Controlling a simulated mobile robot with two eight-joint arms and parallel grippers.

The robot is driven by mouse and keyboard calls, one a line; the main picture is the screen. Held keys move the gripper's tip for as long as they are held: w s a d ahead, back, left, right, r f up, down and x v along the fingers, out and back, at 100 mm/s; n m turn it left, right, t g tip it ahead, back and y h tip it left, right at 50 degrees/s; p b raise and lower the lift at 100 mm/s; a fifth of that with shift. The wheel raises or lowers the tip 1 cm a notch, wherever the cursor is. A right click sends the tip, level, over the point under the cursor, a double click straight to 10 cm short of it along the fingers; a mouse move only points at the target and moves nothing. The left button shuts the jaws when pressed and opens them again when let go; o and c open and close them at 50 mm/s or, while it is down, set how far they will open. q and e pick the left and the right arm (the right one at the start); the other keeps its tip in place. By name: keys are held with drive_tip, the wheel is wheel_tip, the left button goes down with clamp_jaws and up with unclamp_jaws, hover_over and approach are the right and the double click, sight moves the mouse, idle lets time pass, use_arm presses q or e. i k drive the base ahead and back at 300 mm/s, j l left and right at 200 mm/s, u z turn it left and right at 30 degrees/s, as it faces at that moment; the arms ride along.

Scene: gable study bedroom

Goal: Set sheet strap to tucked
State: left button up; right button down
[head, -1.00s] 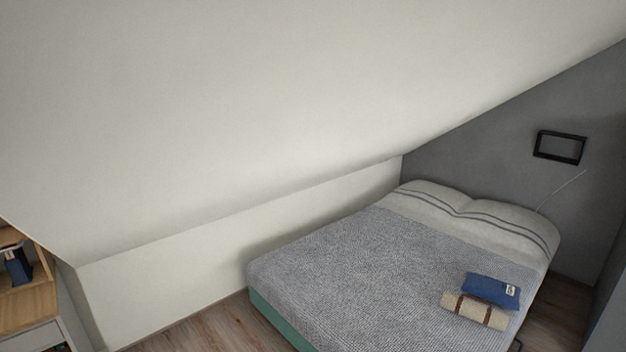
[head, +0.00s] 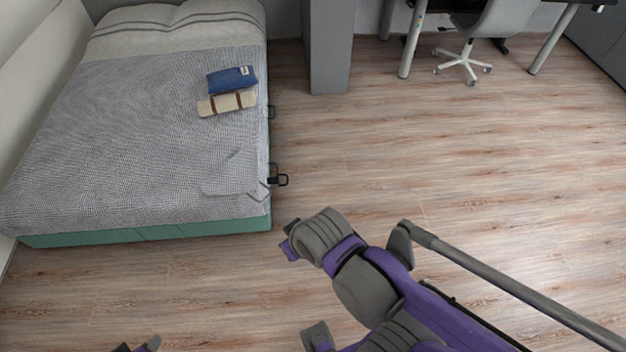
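The bed (head: 150,110) stands at the upper left in the head view, with a grey woven cover and a green base. A black loop (head: 278,180) sticks out from its right side, and a second dark loop (head: 271,112) shows farther back. I cannot tell which is the sheet strap. A thin grey outlined shape lies on the cover's near right part. My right arm comes in from the lower right; its end (head: 290,241) is near the bed's front right corner, apart from it. Only dark tips of my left gripper (head: 137,346) show at the bottom edge.
A blue pillow (head: 232,79) and a strapped beige roll (head: 227,102) lie on the bed. A grey pillar (head: 327,45) stands behind. A desk chair (head: 490,20) on castors stands at the upper right. The wooden floor (head: 450,150) between is clear.

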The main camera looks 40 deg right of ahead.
sight(274, 180)
drive_tip(key=z, duration=1.1)
drive_tip(key=i+l, duration=0.15)
drive_tip(key=i, duration=1.5)
